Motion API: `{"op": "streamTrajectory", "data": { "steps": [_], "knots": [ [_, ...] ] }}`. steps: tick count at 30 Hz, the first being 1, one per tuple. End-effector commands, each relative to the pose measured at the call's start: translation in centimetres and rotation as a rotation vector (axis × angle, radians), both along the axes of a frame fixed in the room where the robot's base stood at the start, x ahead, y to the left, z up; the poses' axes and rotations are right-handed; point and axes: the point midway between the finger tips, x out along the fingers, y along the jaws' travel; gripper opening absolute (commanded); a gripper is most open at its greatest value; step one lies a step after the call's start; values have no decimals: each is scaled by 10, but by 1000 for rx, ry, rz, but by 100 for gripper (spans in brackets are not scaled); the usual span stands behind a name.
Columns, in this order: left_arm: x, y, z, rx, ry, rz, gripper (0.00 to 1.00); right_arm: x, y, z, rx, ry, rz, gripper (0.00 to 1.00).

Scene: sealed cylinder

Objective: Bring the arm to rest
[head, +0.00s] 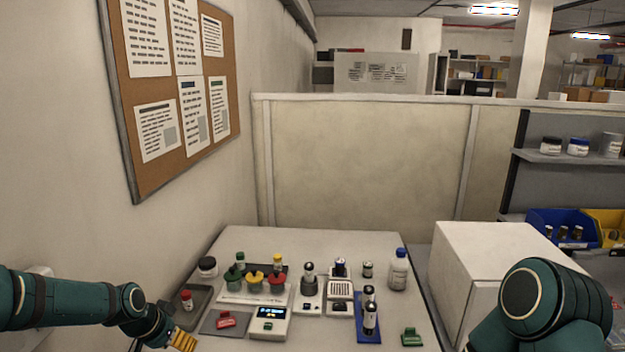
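My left arm comes in low from the left. Its gripper (183,340), with gold-coloured fingers, is at the front left edge of the table (350,240). It is small and partly cut by the bottom of the frame, so I cannot tell whether it is open or shut. I see nothing clearly held in it. My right arm shows only as a large bent link at the lower right. Its gripper is out of view.
The table holds a scale with lit display (269,323), coloured cups (255,282), a blue tray (368,338) with dark cylinders, a white bottle (398,270), and red (226,320) and green (411,337) clip-like items. A white box (475,265) stands right. A wall is left.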

Motion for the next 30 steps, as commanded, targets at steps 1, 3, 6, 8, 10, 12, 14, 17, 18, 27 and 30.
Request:
{"op": "streamTrajectory", "data": {
  "steps": [1,3,6,8,10,12,14,17,18,27,30],
  "knots": [
    [-8,-28,-24,-41,25,7,54,1,0,-2,0,-1,0,47],
    [-22,-62,-52,-90,50,36,54,1,0,-4,0,0,0,47],
    [-51,-110,-91,-155,102,92,54,0,0,-5,0,2,2,47],
    [-74,-137,-114,-185,139,132,54,-1,0,-6,0,3,2,47],
    [-103,-164,-137,-210,182,183,54,-2,0,-8,1,4,4,47],
    [-134,-183,-155,-222,223,235,54,-2,0,-9,1,5,4,47],
    [-158,-195,-167,-223,252,275,54,-2,0,-10,2,6,4,47],
    [-190,-205,-180,-216,286,331,54,-2,1,-11,2,7,5,47],
    [-199,-208,-182,-213,293,348,54,-2,1,-11,1,6,6,47],
    [-212,-209,-187,-206,304,375,54,-3,1,-11,2,7,6,47],
    [-212,-209,-187,-206,304,375,54,-3,1,-11,2,7,6,47]
  ]
}}
